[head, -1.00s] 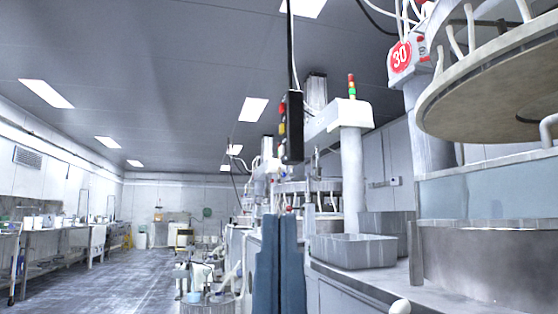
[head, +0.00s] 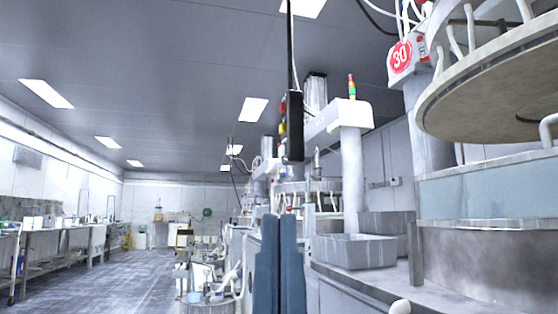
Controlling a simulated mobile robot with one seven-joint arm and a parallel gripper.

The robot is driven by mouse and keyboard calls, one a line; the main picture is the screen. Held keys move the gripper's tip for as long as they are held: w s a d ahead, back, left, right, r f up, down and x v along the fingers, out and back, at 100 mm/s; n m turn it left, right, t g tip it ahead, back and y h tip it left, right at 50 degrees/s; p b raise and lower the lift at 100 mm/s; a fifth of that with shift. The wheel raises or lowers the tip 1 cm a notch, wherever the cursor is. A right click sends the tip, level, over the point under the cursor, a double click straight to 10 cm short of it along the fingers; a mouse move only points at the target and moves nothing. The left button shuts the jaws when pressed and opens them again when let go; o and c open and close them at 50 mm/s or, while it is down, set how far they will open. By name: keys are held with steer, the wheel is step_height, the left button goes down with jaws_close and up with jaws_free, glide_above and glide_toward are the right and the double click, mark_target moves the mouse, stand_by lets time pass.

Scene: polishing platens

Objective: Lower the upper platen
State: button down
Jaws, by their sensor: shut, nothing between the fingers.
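The upper platen (head: 480,105) is a large pale round disc at the upper right, cut off by the picture edge. It hangs raised, with a clear gap above the machine's lower housing. That housing (head: 475,195) has a pale blue-grey band above a metal drum wall. White hoses rise from the platen's top. A hanging control pendant (head: 293,126), a dark box with red and yellow buttons on its side, hangs from a cable near the middle. The lower platen's surface is hidden.
A grey basin (head: 352,252) sits on the counter at right. A red sign marked 30 (head: 400,57) is on the machine. The aisle floor (head: 105,280) at left is open.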

stand_by(0.8)
step_height(320, 180, up, 5)
steer(key=p, duration=0.5)
